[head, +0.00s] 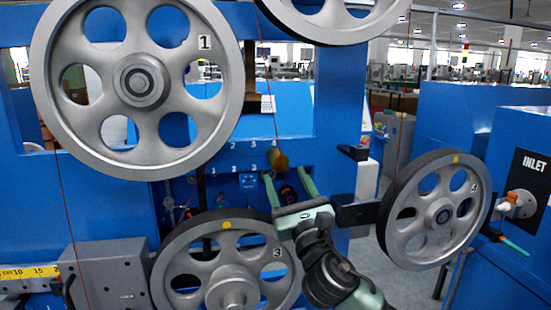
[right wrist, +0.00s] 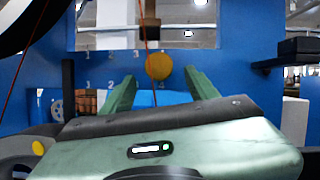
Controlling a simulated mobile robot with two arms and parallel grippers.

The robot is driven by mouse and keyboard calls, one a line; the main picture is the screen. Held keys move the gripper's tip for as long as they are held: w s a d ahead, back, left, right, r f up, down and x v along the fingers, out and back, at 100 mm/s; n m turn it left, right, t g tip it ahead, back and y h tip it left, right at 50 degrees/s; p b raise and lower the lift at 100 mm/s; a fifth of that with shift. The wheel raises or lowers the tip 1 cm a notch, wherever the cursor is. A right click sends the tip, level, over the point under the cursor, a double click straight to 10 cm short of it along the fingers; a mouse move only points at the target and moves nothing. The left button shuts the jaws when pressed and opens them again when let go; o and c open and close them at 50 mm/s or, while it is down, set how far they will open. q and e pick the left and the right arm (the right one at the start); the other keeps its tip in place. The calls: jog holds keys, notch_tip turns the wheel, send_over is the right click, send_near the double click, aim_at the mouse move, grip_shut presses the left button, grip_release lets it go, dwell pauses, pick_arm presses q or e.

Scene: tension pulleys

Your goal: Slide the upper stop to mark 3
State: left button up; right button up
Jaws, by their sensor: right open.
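A round brass-yellow knob (head: 279,160), seemingly the upper stop, sits on the blue panel by the marks 4, right of mark 3. In the right wrist view the knob (right wrist: 165,70) shows between my fingers, beyond their tips. Two rows of white numbers (head: 253,145) run along the panel. My right gripper (head: 289,184) is open, its two green fingers pointing at the panel just below and in front of the knob. It also shows in the right wrist view (right wrist: 160,86). No contact with the knob is visible. My left gripper is not in view.
Large grey pulleys 1 (head: 205,95), 3 (head: 275,285) and 4 (head: 435,215) surround the work area. A thin red cord (right wrist: 147,50) passes in front of the knob. A dark bracket (head: 353,152) juts out to the right. Blue cabinets stand at the far right.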

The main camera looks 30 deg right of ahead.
aim_at(281, 164)
jog(key=w, duration=0.1)
jog(key=w+r+p, duration=0.1)
jog(key=w+r, duration=0.1)
jog(key=shift+d+r+p, duration=0.15)
jog(key=shift+d+p, duration=0.1)
jog(key=shift+p, duration=0.05)
jog(key=shift+w+d, duration=0.2)
jog(key=shift+w, duration=1.05)
jog(key=shift+r, duration=0.1)
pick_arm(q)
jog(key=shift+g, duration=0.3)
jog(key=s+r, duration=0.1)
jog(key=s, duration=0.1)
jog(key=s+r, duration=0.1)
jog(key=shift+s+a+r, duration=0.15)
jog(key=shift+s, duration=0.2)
pick_arm(e)
grip_shut()
